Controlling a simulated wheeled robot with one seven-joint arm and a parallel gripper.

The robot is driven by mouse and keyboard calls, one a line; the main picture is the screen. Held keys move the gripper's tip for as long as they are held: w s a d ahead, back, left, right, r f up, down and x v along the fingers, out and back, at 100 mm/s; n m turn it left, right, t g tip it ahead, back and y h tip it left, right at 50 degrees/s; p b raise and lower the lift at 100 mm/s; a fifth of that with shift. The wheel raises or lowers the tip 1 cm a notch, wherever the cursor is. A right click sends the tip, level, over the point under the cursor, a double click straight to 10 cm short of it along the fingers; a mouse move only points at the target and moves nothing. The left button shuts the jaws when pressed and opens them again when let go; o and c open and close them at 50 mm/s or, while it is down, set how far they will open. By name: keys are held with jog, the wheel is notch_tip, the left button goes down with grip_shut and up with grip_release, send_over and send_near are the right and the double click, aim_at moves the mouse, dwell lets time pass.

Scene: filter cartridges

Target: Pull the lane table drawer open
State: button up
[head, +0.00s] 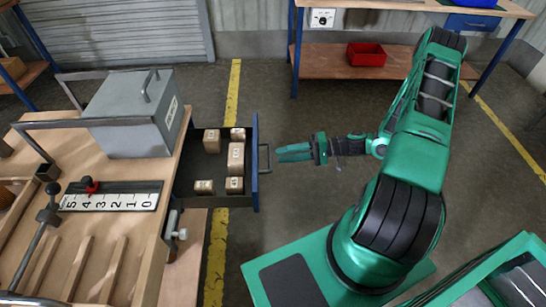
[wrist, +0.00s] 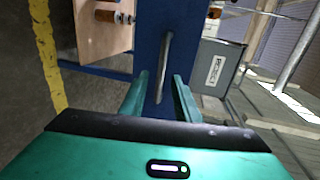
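The lane table drawer (head: 255,190) stands pulled out from the wooden lane table (head: 110,245), with a blue front and a grey bar handle (head: 267,158). Several small tan labelled blocks (head: 236,157) lie inside it. My gripper (head: 280,152) points left at the handle, with a small gap between fingertips and bar in the head view. In the wrist view the fingers (wrist: 160,85) are apart, with the handle (wrist: 165,65) between and just beyond their tips against the blue drawer front (wrist: 150,30). The gripper holds nothing.
A grey box (head: 135,115) with a handle and a numbered scale strip (head: 110,200) sit on the lane table. A workbench (head: 400,8) with a red bin (head: 366,54) on its lower shelf stands behind. The floor between drawer and my base is clear.

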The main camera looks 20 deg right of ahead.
jog(key=v, duration=0.5)
dwell(0.5)
jog(key=s+d+r+m+g+h, duration=0.1)
jog(key=s+d+r+g+h, duration=0.1)
jog(key=s+r+h, duration=0.5)
jog(key=s+d+r+m+g+h, duration=0.1)
jog(key=s+d+r+g+h, duration=0.2)
jog(key=s+r, duration=1.4)
notch_tip(320, 180, up, 6)
jog(key=h, duration=0.4)
jog(key=shift+g, duration=0.4)
jog(key=shift+a+f, duration=0.1)
jog(key=shift+a, duration=0.05)
